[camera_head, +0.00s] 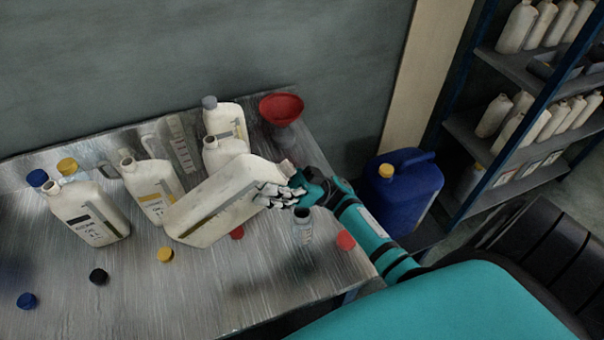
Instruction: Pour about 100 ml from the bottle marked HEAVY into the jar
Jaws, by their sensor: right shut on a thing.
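A large white bottle (215,205) with a grey level strip is tilted far over, its neck end toward the right. I cannot read its marking from here. My right gripper (275,194) is shut on the bottle near its upper right end. I cannot tell whether liquid is flowing or how full the jar is. My left gripper is not in view.
White bottles stand on the metal table (200,300): one front left (92,215), one with a yellow label (150,180), others behind. A red funnel (282,108) is at the back. Loose caps lie around. A blue canister (402,190) and shelf (510,60) are right.

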